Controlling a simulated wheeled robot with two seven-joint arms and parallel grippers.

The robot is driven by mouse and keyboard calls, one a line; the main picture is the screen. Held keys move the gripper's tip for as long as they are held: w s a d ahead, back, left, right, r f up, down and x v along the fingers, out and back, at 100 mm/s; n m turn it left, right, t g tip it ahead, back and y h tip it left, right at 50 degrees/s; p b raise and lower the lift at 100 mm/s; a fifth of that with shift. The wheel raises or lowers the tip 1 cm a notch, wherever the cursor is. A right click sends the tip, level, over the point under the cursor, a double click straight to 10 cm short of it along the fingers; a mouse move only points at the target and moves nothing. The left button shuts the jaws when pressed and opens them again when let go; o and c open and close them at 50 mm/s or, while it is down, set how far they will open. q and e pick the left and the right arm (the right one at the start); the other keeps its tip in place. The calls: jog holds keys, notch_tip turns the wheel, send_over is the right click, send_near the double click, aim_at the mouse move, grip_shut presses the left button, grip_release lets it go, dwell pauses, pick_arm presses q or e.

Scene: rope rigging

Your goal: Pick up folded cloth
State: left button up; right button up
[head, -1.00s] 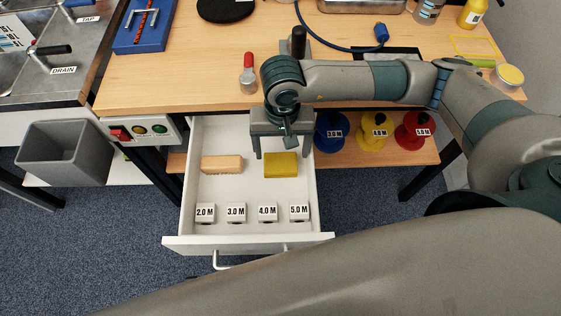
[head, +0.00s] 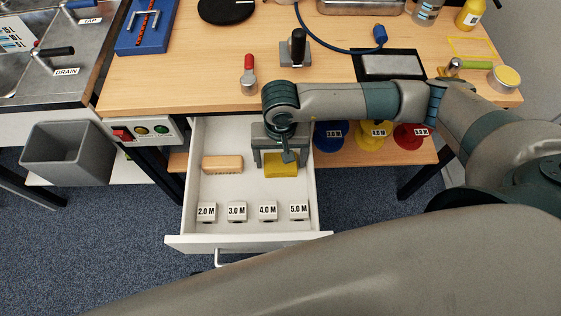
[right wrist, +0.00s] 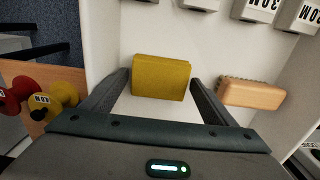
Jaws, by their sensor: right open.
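The folded cloth (head: 283,170) is a yellow rectangular pad lying flat on the floor of the open white drawer (head: 240,245). It also shows in the right wrist view (right wrist: 161,78). My right gripper (head: 280,172) is over the cloth and points down into the drawer. In the right wrist view my right gripper (right wrist: 160,82) is open, with one finger on each side of the cloth and nothing held. A gap shows between each finger and the cloth's edges. How far the fingertips are above the drawer floor I cannot tell. My left gripper is not in view.
A wooden brush (head: 222,164) lies in the drawer left of the cloth. Several labelled white blocks (head: 268,210) stand along the drawer's front. The bench top (head: 190,80) overhangs behind. Coloured spools (head: 372,136) sit on the shelf to the right.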

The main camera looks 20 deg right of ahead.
dwell(0.3)
jog(key=c, duration=0.8)
